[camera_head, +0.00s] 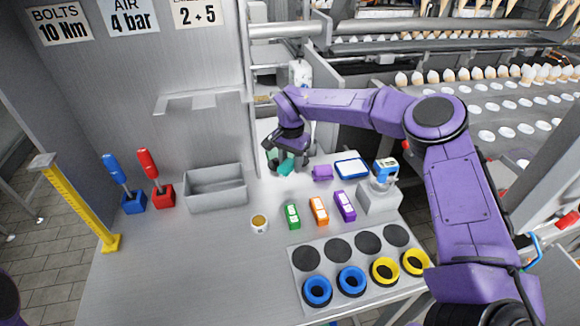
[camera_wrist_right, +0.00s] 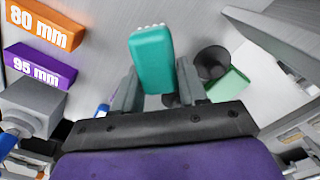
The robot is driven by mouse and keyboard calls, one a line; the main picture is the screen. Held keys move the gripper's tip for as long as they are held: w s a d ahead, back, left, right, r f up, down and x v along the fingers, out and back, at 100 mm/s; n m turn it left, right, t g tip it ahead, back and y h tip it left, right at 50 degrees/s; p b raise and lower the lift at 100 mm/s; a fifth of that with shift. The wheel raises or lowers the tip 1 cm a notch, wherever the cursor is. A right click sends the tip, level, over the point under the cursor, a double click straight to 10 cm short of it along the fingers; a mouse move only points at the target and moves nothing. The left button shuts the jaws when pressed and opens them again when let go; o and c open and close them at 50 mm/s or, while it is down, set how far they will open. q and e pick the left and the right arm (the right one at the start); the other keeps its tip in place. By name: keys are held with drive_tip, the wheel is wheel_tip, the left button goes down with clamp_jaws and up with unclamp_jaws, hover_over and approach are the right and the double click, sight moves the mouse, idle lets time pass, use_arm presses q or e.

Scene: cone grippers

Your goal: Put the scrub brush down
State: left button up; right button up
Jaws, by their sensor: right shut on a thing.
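The scrub brush is a teal block (camera_head: 286,168) held in my right gripper (camera_head: 282,160) over the back middle of the bench. In the right wrist view the teal brush (camera_wrist_right: 152,60) stands between the two grey fingers of the right gripper (camera_wrist_right: 159,72), with white bristle tips at its far end. The fingers are shut on it. I cannot tell whether the brush touches the bench. My left gripper is out of view.
A grey bin (camera_head: 216,200) stands left. The front-left bench (camera_head: 175,265) is clear.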

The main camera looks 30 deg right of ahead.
sight(291, 179)
drive_tip(key=shift+w+d+f, duration=0.25)
drive_tip(key=shift+w+f, duration=0.2)
drive_tip(key=shift+f, duration=0.15)
wheel_tip(291, 179, down, 3)
drive_tip(key=shift+r+p, duration=0.2)
drive_tip(key=shift+p, duration=0.3)
drive_tip(key=shift+w+f, duration=0.1)
drive_tip(key=shift+f, duration=0.4)
drive_tip(key=o, duration=0.9)
drive_tip(key=shift+r, duration=0.35)
wheel_tip(291, 179, up, 12)
drive_tip(key=shift+f+b, duration=0.1)
drive_tip(key=shift+b, duration=1)
